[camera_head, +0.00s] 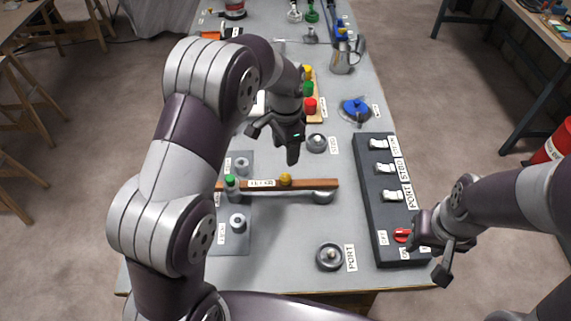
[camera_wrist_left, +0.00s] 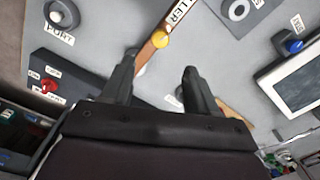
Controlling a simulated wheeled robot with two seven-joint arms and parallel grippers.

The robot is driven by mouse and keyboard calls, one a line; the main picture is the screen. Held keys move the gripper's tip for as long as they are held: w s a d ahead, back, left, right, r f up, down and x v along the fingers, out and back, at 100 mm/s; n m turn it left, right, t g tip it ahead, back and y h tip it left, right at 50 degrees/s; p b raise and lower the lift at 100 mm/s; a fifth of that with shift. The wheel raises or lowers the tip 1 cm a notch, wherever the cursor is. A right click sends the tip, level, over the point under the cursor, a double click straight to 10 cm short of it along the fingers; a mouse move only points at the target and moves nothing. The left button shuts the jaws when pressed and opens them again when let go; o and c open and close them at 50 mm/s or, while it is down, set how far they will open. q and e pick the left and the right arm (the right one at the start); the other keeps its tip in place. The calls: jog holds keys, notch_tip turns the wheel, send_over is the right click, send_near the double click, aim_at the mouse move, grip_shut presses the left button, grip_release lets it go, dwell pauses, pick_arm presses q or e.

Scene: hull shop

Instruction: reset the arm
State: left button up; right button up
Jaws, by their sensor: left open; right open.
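My left arm reaches over the table from the left. Its gripper (camera_head: 273,138) hangs open and empty above the table, behind the wooden bar (camera_head: 262,184). In the left wrist view its two fingers (camera_wrist_left: 160,85) are spread apart with nothing between them. My right gripper (camera_head: 444,258) is open and empty at the table's right edge, beside the red knob (camera_head: 402,235) on the dark panel (camera_head: 385,222). I cannot tell whether a right finger touches the knob.
The bar carries a yellow knob (camera_head: 285,179) and a green-topped peg (camera_head: 230,182). A round grey PORT fitting (camera_head: 330,256) sits at the front. Red, green and yellow pieces stand on a board (camera_head: 316,117). A blue-topped item (camera_head: 355,109) and metal jug (camera_head: 344,58) stand further back.

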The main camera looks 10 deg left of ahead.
pick_arm(q)
jog(key=shift+r, duration=0.9)
